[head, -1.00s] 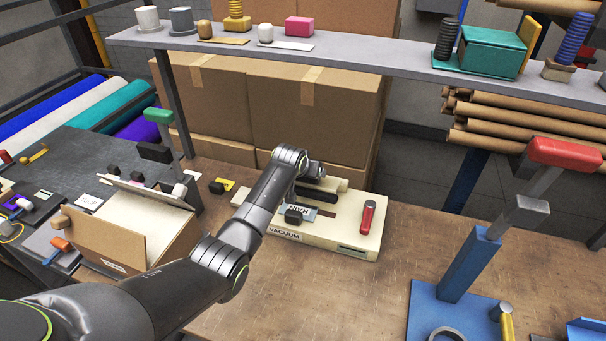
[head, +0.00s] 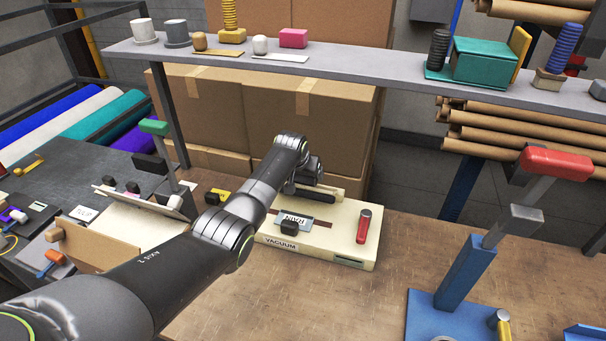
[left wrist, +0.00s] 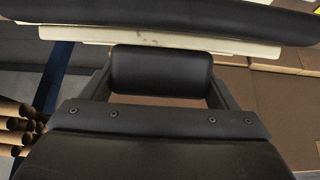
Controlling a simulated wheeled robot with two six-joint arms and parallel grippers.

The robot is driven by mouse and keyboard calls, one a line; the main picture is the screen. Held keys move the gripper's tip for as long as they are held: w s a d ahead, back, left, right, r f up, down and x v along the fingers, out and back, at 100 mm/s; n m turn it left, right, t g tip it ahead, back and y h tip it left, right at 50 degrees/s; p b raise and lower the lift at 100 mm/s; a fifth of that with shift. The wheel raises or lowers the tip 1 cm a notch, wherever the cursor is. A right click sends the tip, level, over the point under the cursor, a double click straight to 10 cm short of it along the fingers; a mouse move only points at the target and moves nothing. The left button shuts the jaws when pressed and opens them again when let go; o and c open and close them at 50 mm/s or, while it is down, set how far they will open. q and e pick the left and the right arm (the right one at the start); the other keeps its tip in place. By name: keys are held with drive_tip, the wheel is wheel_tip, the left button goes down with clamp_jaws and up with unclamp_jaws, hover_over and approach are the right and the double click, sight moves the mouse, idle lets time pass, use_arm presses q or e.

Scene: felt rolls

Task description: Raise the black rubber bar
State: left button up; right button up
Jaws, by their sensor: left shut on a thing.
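The cream vacuum machine (head: 345,256) stands on the brown bench under my left arm. A long black bar (head: 316,195) lies along a cream strip at its back, tilted above the base. In the left wrist view, a long black bar (left wrist: 200,20) crosses the top, with the cream strip below it. My left gripper (head: 311,174) is at the back of the machine, partly hidden by its own wrist. In the left wrist view, its fingers are shut on a short, rounded black grip (left wrist: 160,70) beside the cream strip. The grip's joint to the bar is hidden.
A blue stand with a red-topped lever (head: 556,162) is at right. The grey shelf (head: 350,72) spans above, before cardboard boxes (head: 310,115). The bench front is bare.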

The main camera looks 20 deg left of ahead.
use_arm(q)
drive_tip(key=shift+w+r, duration=0.35)
drive_tip(key=shift+r, duration=0.2)
drive_tip(key=o, duration=1)
drive_tip(key=shift+o, duration=1.3)
drive_tip(key=shift+f, duration=0.15)
drive_tip(key=shift+o, duration=0.3)
drive_tip(key=shift+w+f, duration=0.1)
drive_tip(key=shift+f, duration=0.1)
drive_tip(key=shift+v, duration=1)
drive_tip(key=b+v, duration=0.1)
drive_tip(key=v, duration=1.4)
drive_tip(key=shift+s+b, duration=0.25)
drive_tip(key=shift+b, duration=0.05)
